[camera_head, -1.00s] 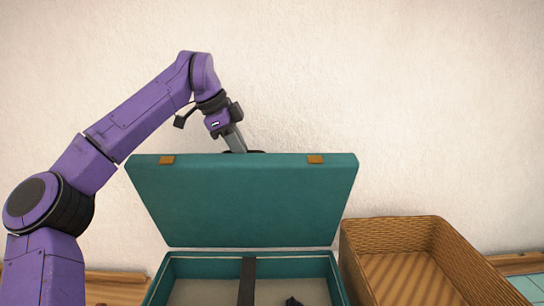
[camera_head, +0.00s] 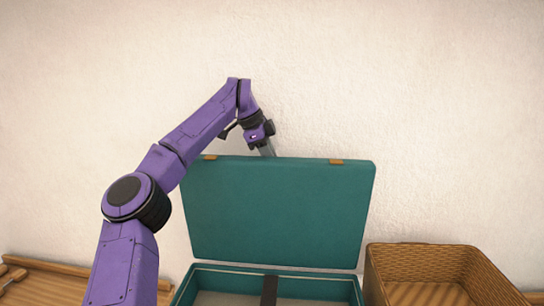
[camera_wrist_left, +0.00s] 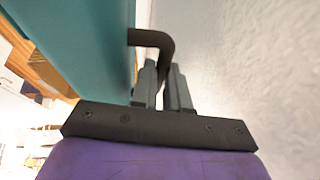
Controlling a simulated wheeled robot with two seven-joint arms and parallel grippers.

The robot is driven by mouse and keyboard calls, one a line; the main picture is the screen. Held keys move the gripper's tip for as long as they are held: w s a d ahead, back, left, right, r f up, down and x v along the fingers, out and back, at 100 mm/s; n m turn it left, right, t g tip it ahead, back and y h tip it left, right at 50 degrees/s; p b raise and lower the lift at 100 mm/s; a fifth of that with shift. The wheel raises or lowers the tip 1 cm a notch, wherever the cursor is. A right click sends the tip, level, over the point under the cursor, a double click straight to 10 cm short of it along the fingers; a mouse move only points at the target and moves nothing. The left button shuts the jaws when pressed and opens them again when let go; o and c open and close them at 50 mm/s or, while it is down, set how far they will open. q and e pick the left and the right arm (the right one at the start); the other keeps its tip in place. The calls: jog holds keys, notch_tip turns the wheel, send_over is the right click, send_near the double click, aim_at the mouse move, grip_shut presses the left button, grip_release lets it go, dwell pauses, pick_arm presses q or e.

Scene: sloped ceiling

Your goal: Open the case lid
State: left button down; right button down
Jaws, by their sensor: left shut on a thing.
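The teal case stands open in the head view. Its lid (camera_head: 278,212) is raised nearly upright at the back, with two tan latch pieces on its top edge. The case base (camera_head: 315,283) lies below it, cut off by the picture's bottom edge, with a dark strap inside. My left gripper (camera_head: 268,149) reaches over the lid's top edge from behind. In the left wrist view my left gripper (camera_wrist_left: 162,90) is shut on the dark curved handle (camera_wrist_left: 152,38), close beside the lid (camera_wrist_left: 85,40). My right gripper is not in view.
A wicker basket (camera_head: 415,249) stands just right of the case. A pale wall (camera_head: 440,110) rises close behind the lid. A wooden surface (camera_head: 60,279) shows at the lower left, with wooden pieces at its left end.

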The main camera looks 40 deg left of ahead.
pick_arm(q)
jog(key=c, duration=1.2)
grip_release()
jog(key=shift+a+f, duration=0.15)
jog(key=shift+f, duration=0.35)
jog(key=shift+o, duration=0.4)
jog(key=shift+w+a+f, duration=0.2)
jog(key=shift+w+a, duration=0.15)
jog(key=shift+w, duration=0.1)
jog(key=shift+s+d+r, duration=0.2)
jog(key=shift+d+r, duration=0.1)
jog(key=shift+r, duration=0.05)
jog(key=shift+w+a+f, duration=0.1)
jog(key=shift+w+a, duration=0.05)
jog(key=v, duration=0.8)
jog(key=shift+r, duration=0.35)
jog(key=shift+v, duration=0.9)
